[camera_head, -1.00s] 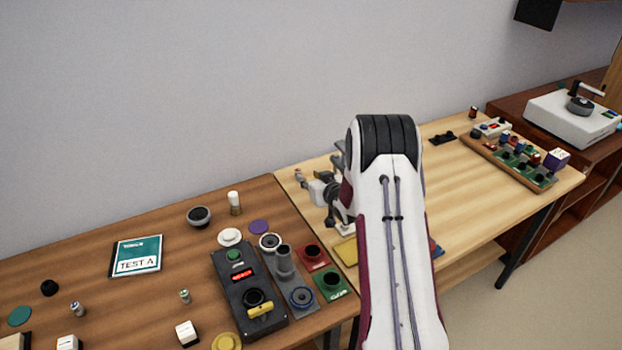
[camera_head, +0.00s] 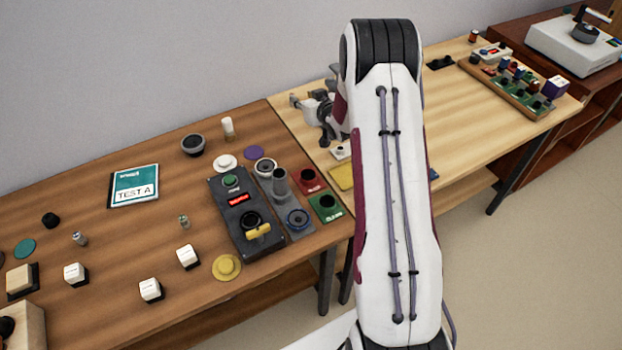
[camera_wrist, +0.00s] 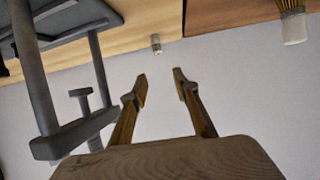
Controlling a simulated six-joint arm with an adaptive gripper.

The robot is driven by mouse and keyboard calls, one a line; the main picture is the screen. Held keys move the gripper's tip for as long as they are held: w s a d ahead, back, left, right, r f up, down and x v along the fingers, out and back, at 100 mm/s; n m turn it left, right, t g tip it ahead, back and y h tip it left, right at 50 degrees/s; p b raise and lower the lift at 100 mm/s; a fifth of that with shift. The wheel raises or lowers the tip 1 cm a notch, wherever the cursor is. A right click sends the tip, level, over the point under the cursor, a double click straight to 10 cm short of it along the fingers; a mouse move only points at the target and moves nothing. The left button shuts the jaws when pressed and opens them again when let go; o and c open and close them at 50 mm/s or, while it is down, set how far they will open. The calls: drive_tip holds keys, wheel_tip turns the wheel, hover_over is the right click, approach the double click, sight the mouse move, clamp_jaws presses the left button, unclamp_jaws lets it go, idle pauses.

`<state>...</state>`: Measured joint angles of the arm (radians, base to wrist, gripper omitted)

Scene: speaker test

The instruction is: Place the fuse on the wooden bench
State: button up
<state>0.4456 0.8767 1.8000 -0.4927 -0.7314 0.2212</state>
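My gripper (camera_wrist: 160,76) is open and empty in the wrist view, its two fingers clearly apart. A small pale cylinder (camera_wrist: 156,44), which may be the fuse, stands beyond the fingertips on the light wooden bench (camera_wrist: 110,37), close to the seam with the darker bench. The cylinder is apart from the fingers. In the head view the light bench (camera_head: 470,125) is at right, and my arm hides part of it. My gripper is small there, near the bench's back left corner. Two other small cylinders (camera_head: 184,221) (camera_head: 79,239) stand on the darker bench.
The darker bench (camera_head: 120,240) holds a black control box (camera_head: 226,205), a TEST A booklet (camera_head: 134,186), white switches and a white-topped cylinder (camera_head: 228,128). A grey frame (camera_wrist: 97,75) is left of the fingers. The light bench has clear room right of my arm.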

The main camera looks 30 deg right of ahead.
drive_tip(key=s+a+r+g, duration=0.1)
drive_tip(key=s+a+r, duration=0.35)
drive_tip(key=r, duration=0.25)
drive_tip(key=s+a+r+g+h, duration=0.1)
drive_tip(key=s+a+r, duration=0.2)
drive_tip(key=s+r, duration=0.35)
drive_tip(key=s+a+r+g, duration=0.2)
drive_tip(key=s+a+r, duration=0.25)
drive_tip(key=r, duration=0.35)
drive_tip(key=s+a+g, duration=0.1)
drive_tip(key=s+a, duration=0.3)
drive_tip(key=s, duration=0.7)
drive_tip(key=s+a+g+y, duration=0.1)
drive_tip(key=s+a, duration=0.3)
drive_tip(key=s, duration=0.6)
drive_tip(key=s+a+r+n+g+y, duration=0.1)
drive_tip(key=s+a, duration=0.3)
drive_tip(key=s, duration=0.7)
drive_tip(key=shift+s+a+g, duration=0.15)
drive_tip(key=shift+s+g, duration=0.15)
drive_tip(key=shift+s, duration=0.05)
